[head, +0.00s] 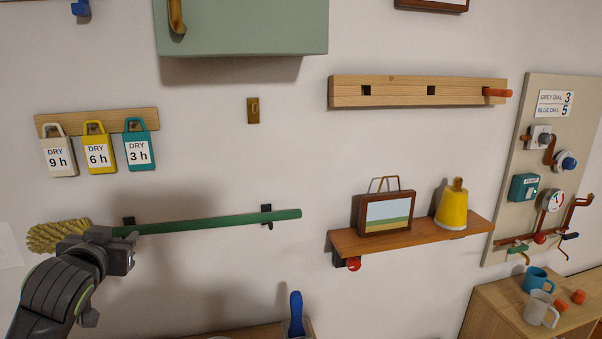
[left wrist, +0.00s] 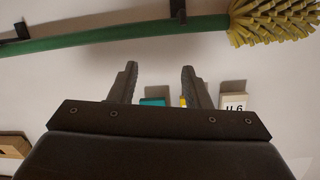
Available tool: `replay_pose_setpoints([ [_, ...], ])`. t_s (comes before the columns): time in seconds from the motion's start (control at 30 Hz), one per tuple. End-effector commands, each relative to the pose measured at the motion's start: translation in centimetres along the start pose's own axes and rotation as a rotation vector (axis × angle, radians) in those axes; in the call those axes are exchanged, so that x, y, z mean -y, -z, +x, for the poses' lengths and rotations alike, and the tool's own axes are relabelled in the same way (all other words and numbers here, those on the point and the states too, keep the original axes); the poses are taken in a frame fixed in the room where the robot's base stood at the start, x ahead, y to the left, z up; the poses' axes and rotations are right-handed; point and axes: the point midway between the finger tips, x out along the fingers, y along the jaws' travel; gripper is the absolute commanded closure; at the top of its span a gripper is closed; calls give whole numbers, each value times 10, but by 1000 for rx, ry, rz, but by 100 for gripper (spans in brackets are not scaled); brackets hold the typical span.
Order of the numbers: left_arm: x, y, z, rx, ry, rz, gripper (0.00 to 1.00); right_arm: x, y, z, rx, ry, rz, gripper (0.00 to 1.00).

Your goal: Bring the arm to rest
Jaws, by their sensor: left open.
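My left gripper (head: 121,256) is in the lower left of the head view, in front of the wall by the brush end of a green-handled broom (head: 220,222). In the left wrist view the gripper's two fingers (left wrist: 159,90) stand apart with nothing between them. The broom's green handle (left wrist: 110,42) and yellow bristles (left wrist: 272,20) lie beyond the fingertips, apart from them. In the head view the bristles (head: 58,236) show just left of the gripper, and part of the broom is hidden behind it. My right gripper is not in view.
Two dark hooks hold the broom, one of them at its right part (head: 266,214). Three DRY tags (head: 98,152) hang above. A shelf (head: 412,239) with a picture and a yellow object is to the right. A cabinet (head: 530,295) with mugs stands at lower right.

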Motion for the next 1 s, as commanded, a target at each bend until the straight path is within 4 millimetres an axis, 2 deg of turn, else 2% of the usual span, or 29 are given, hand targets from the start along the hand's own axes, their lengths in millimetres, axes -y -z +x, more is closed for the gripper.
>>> replay_pose_setpoints([
  [0.03, -6, -31, -2, 55, -11, 6, 56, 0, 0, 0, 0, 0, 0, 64],
  [0.2, -21, -121, -21, 219, -35, 30, 56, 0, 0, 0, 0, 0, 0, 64],
  [0.37, -32, -198, -52, 372, -57, 43, 56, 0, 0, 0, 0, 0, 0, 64],
  [0.5, -39, -259, -88, 506, -73, 50, 56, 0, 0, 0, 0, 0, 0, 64],
  [0.7, -47, -332, -152, 694, -91, 48, 56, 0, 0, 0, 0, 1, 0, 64],
  [0.8, -49, -361, -187, 782, -96, 44, 56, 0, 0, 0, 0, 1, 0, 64],
  [1.0, -52, -401, -249, 932, -101, 33, 56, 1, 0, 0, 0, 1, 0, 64],
])
